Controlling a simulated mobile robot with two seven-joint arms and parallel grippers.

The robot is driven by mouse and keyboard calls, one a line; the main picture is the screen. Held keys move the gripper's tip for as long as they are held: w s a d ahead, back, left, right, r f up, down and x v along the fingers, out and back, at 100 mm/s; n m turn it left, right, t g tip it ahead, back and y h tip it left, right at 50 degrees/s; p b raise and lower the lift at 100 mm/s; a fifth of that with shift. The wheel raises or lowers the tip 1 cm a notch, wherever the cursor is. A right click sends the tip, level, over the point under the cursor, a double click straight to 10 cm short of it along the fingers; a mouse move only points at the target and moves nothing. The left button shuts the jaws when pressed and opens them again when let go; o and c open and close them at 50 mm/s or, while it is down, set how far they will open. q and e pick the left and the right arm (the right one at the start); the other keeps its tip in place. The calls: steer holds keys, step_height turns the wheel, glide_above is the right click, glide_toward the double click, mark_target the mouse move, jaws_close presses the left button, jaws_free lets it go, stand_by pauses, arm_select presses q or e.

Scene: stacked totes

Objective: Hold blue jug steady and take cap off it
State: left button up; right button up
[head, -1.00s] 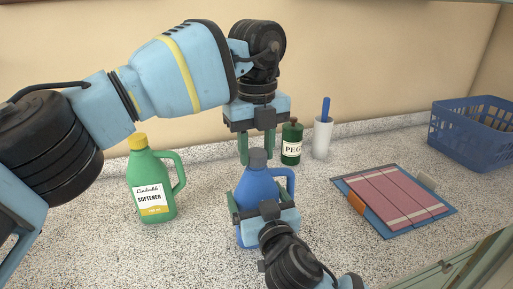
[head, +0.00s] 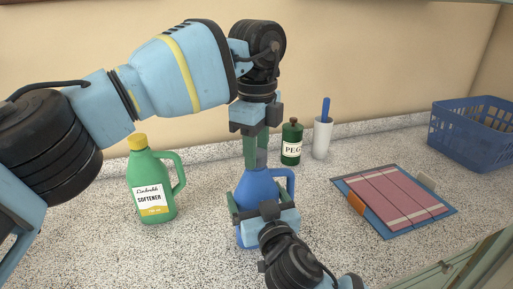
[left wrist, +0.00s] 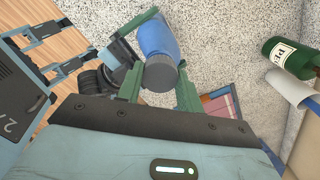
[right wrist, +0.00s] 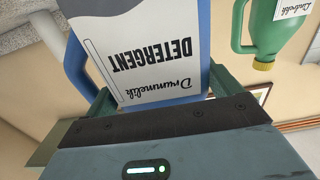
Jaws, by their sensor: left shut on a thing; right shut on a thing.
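The blue jug (head: 257,184) stands upright on the speckled counter, its handle to the right. Its grey cap (head: 261,158) is at the jug's top and also shows in the left wrist view (left wrist: 162,73). My left gripper (head: 258,160) points down from above, with its green fingers shut on the cap's sides. My right gripper (head: 264,204) is shut on the jug's body from the front. The right wrist view shows the jug's white "Detergent" label (right wrist: 150,55) close up between the fingers. Whether the cap is loosened cannot be told.
A green softener jug (head: 152,182) stands to the left. A folded pink cloth on a blue board (head: 395,200) lies right, near a blue basket (head: 473,136).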

arm_select(q)
steer(key=shift+r, duration=0.2)
steer(key=shift+r, duration=0.85)
steer(key=shift+r, duration=2.05)
arm_select(e)
steer(key=o, duration=1.6)
arm_select(q)
steer(key=shift+w+f, duration=0.15)
steer(key=shift+f, duration=0.65)
arm_select(e)
steer(key=v, duration=1.2)
